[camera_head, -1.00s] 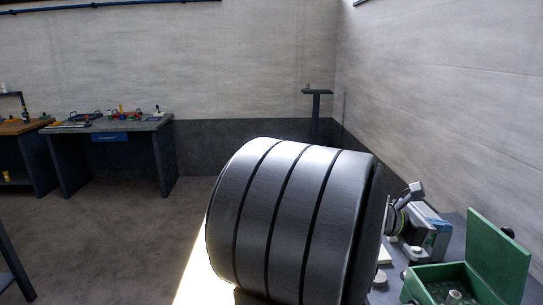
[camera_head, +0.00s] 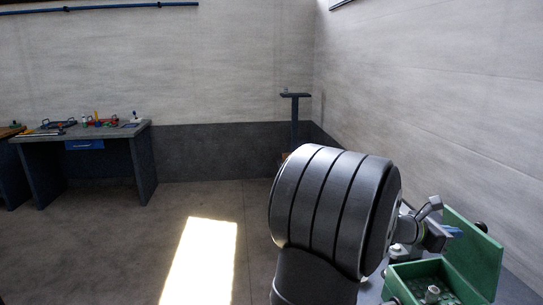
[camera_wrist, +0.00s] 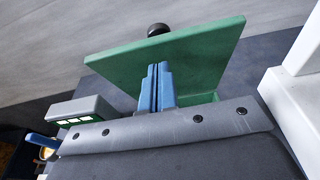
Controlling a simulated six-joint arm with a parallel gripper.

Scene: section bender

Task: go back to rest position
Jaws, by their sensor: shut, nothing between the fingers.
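My gripper shows in the wrist view with its two blue fingers (camera_wrist: 158,88) pressed together, nothing between them. In the head view its blue fingertips (camera_head: 454,231) show at the right, in front of or close to the raised lid of a green box (camera_head: 420,272). My large dark arm link hides part of the area left of the gripper. In the wrist view the green lid (camera_wrist: 110,66) with a black knob lies beyond the fingers; I cannot tell whether they touch it.
The open green box holds small pale items. A grey device (camera_wrist: 80,112) with white buttons is left of the fingers. A white block (camera_wrist: 295,105) is at right. A workbench (camera_head: 85,135) with tools stands far left. The floor (camera_head: 110,235) between is clear.

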